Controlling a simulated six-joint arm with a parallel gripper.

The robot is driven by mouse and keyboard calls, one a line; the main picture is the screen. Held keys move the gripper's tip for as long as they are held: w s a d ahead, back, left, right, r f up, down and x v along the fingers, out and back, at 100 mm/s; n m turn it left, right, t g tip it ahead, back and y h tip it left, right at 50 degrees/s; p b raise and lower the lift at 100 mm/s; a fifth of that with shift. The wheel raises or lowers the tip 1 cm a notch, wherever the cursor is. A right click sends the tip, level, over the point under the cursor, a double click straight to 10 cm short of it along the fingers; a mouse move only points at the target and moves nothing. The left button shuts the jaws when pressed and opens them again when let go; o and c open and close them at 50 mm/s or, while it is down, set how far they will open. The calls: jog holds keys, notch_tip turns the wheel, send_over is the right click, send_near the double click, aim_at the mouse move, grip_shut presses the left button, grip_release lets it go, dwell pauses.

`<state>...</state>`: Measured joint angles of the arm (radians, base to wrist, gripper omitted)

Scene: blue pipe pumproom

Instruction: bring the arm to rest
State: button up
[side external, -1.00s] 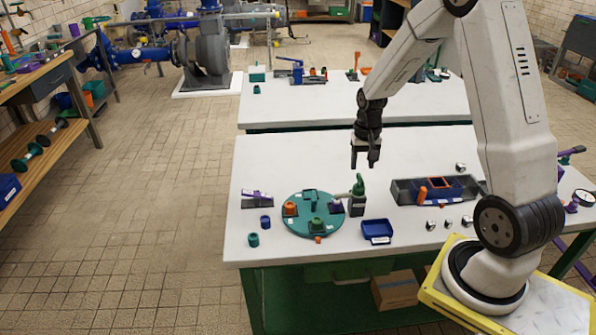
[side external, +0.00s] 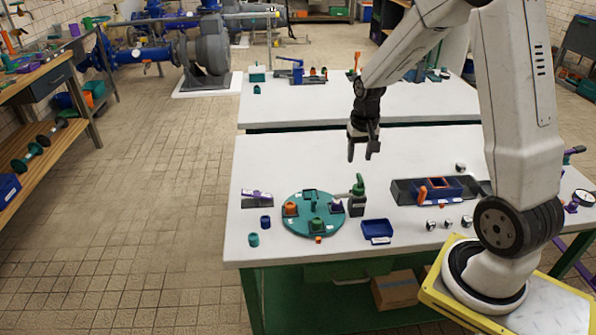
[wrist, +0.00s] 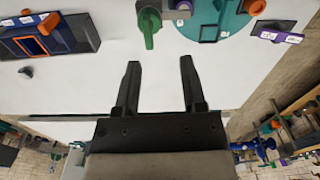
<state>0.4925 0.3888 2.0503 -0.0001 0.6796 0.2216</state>
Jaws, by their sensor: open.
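My gripper (side external: 364,150) hangs over the back part of the near white table (side external: 300,160). Its fingers point down, apart, with nothing between them. In the wrist view my gripper (wrist: 160,75) shows two separate dark fingers over bare white tabletop. The green-handled valve (side external: 357,196) stands on the table in front of the gripper, apart from it; it also shows in the wrist view (wrist: 150,27), beyond the fingertips.
A round teal tray (side external: 290,222) with several parts stands left of the valve. A blue tray (side external: 377,231) and a dark bin (side external: 404,194) with blue and orange parts lie to the right. A second white table (side external: 410,105) stands behind. The tabletop below the gripper is clear.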

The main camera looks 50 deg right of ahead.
jog(key=s+a+n+t, duration=0.1)
jog(key=s+a+n, duration=0.2)
jog(key=a, duration=0.6)
jog(key=s+a+r+n+t, duration=0.1)
jog(key=s+a+n, duration=0.2)
jog(key=a, duration=0.6)
jog(key=shift+s+a+n, duration=0.3)
jog(key=shift+a+n, duration=0.05)
jog(key=shift+n, duration=0.75)
